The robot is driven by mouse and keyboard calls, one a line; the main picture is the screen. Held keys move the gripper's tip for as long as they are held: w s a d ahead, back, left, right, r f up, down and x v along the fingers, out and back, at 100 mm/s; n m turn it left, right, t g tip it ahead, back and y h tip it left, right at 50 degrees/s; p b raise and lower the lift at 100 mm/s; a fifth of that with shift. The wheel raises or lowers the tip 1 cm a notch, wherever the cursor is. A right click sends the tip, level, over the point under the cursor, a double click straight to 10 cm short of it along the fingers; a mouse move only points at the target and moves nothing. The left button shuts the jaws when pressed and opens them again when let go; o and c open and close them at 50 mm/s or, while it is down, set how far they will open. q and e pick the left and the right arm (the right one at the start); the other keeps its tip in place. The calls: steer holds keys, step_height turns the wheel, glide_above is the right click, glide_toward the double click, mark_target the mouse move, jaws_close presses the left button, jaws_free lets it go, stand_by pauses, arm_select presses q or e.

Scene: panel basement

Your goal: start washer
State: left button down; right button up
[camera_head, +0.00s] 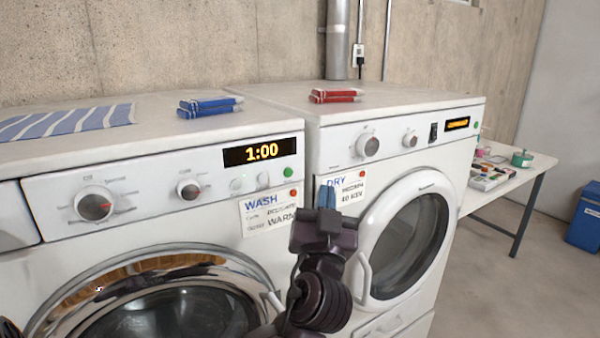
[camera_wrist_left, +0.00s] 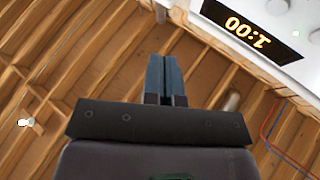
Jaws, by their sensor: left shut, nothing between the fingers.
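The washer (camera_head: 150,232) is the white front-loader on the left, with two dials, small white buttons and a display (camera_head: 259,152) reading 1:00. The display (camera_wrist_left: 246,30) also shows in the left wrist view. My left gripper (camera_head: 327,197) is shut and empty, fingers pointing up, in front of the gap between washer and dryer, right of the green button. Its blue fingers (camera_wrist_left: 164,78) are together in the wrist view. My right gripper does not show.
The dryer (camera_head: 440,200) stands to the right, its round door shut. A side table (camera_head: 525,166) and blue bin (camera_head: 585,218) stand farther right.

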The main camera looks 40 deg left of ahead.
mark_target(288, 172)
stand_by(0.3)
arm_select(q)
steer(key=shift+a, duration=0.1)
steer(key=w+a, duration=0.1)
steer(key=a, duration=0.1)
steer(key=w+a+p, duration=0.1)
steer(key=a, duration=0.2)
steer(key=w+a, duration=0.1)
steer(key=a, duration=0.2)
steer(key=shift+w, duration=0.15)
stand_by(0.3)
stand_by(0.7)
stand_by(0.3)
stand_by(0.9)
